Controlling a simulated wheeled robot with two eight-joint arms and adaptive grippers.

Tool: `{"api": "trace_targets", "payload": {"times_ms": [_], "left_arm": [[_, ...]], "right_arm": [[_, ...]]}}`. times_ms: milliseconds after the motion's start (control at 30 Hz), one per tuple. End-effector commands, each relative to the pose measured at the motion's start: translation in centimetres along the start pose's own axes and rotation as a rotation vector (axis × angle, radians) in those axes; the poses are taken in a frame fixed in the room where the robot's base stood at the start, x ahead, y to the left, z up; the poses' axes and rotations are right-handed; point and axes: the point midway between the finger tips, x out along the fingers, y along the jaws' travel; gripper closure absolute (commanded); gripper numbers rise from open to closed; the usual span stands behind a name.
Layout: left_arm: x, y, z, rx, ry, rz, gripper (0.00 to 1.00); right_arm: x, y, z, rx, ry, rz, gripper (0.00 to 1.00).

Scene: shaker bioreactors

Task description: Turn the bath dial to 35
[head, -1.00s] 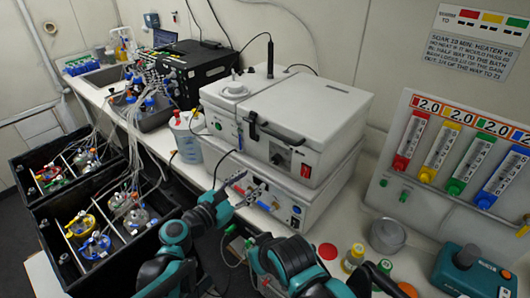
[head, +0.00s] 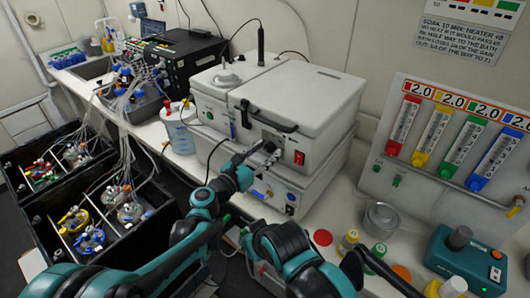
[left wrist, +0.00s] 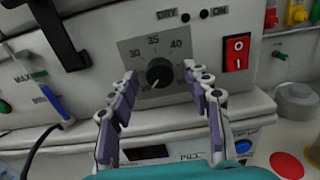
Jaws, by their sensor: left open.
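The bath dial (left wrist: 159,72) is a round black knob on a grey plate, with 30, 35 and 40 printed above it. A small light mark shows near its lower edge; I cannot tell its exact setting. The dial sits on the front of the white water bath (head: 325,105), left of a red rocker switch (left wrist: 237,52). My left gripper (left wrist: 160,82) is open, its fingertips left and right of the dial in the picture and apparently short of it. In the head view the left gripper (head: 258,158) partly hides the dial. My right gripper (head: 378,272) is low in the head view, its fingers unclear.
The bath stands on a lower white unit (head: 265,195). The bath's black lid handle (head: 265,120) is above the dial.

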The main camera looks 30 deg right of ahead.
Motion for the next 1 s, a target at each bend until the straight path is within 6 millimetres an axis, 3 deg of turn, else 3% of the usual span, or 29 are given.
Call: {"api": "trace_targets", "payload": {"times_ms": [67,267,667,1000], "left_arm": [[-0.02,0.00,0.01,0.000,0.000,0.000,0.51],[-0.03,0.01,0.01,0.000,0.000,0.000,1.00],[-0.05,0.03,-0.01,0.046,0.000,0.000,1.00],[-0.04,0.09,-0.03,0.279,0.000,0.001,1.00]], "right_arm": [[-0.01,0.00,-0.01,0.000,0.000,0.000,1.00],[-0.01,0.00,-0.01,0.000,0.000,0.000,1.00],[0.11,0.00,0.07,0.000,0.000,0.000,1.00],[0.56,0.00,0.40,0.000,0.000,0.000,1.00]]}}
